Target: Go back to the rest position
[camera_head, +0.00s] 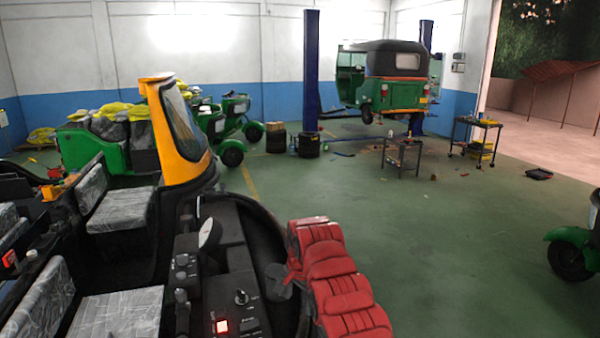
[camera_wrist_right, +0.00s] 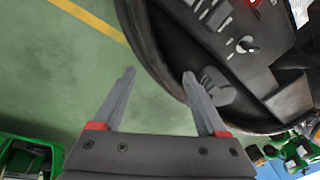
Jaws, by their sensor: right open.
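My right arm in its red padded cover comes in at the bottom centre of the head view. My left gripper is in neither view.
An open rickshaw with grey wrapped seats (camera_head: 125,208) and a yellow front pillar (camera_head: 176,135) fills the left. A green rickshaw (camera_head: 392,80) is raised by blue posts (camera_head: 311,70) at the back. Carts (camera_head: 402,152) stand near it.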

